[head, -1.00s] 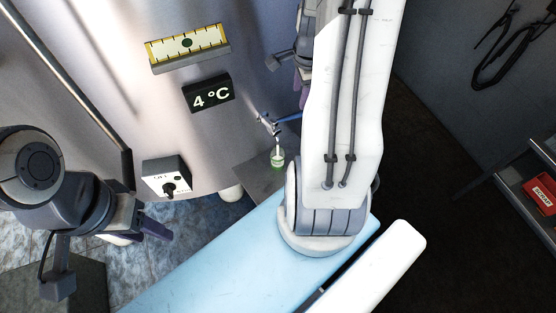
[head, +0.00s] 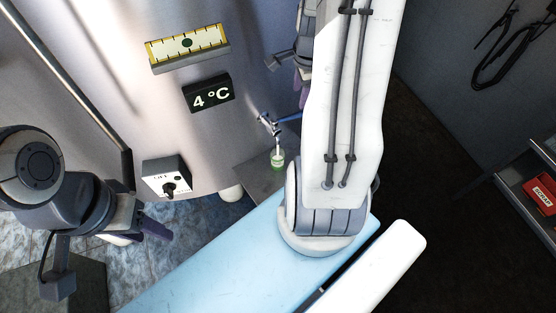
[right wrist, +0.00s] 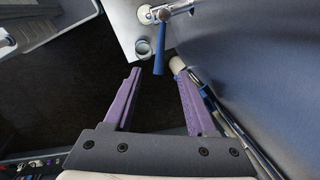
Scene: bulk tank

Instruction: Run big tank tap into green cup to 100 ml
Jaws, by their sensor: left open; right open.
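The big tank (head: 130,60) is a shiny metal wall with a tap (head: 269,123) low on its right side. The tap also shows in the right wrist view (right wrist: 163,14), its blue lever (right wrist: 160,50) pointing toward my right gripper. The green cup (head: 277,163) stands upright under the tap; a pale streak joins spout and cup. Its rim shows in the right wrist view (right wrist: 143,48). The fill level is too small to read. My right gripper (right wrist: 158,74) is open and empty, close to the lever's end. My left gripper (head: 146,234) is open, away from the tap.
The cup stands on a grey stand (head: 250,174). A switch box (head: 167,178), a 4 °C display (head: 208,94) and a yellow gauge (head: 187,45) are on the tank. A shelf with a red box (head: 540,193) is at the right.

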